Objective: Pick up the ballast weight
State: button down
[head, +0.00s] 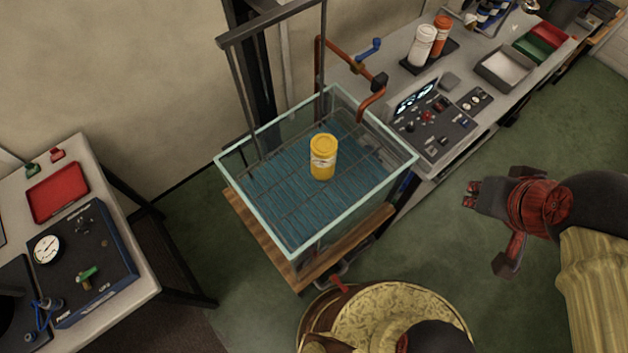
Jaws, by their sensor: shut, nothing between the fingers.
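I cannot pick out the ballast weight for sure in the head view. A yellow lidded cylinder (323,157) with a pale label stands upright in the glass tank (246,203), over blue water and a wire rack. My gripper (471,194) is at the right, over the green floor and apart from the tank and bench.
The bench (400,110) behind holds a control panel (436,120), white and orange bottles (422,45), a small grey block (449,81) and trays (505,67). A left table (140,277) holds a red tray (58,192) and a gauge case (85,262). A dark frame (268,24) rises over the tank.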

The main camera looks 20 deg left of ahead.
aim_at(481, 94)
jog(key=i+l+u, duration=0.2)
jog(key=i+l, duration=0.2)
jog(key=l, duration=0.25)
jog(key=i+l+u, duration=0.1)
jog(key=l, duration=0.25)
jog(key=i+l+u, duration=0.1)
jog(key=i+l, duration=0.15)
jog(key=l, duration=0.1)
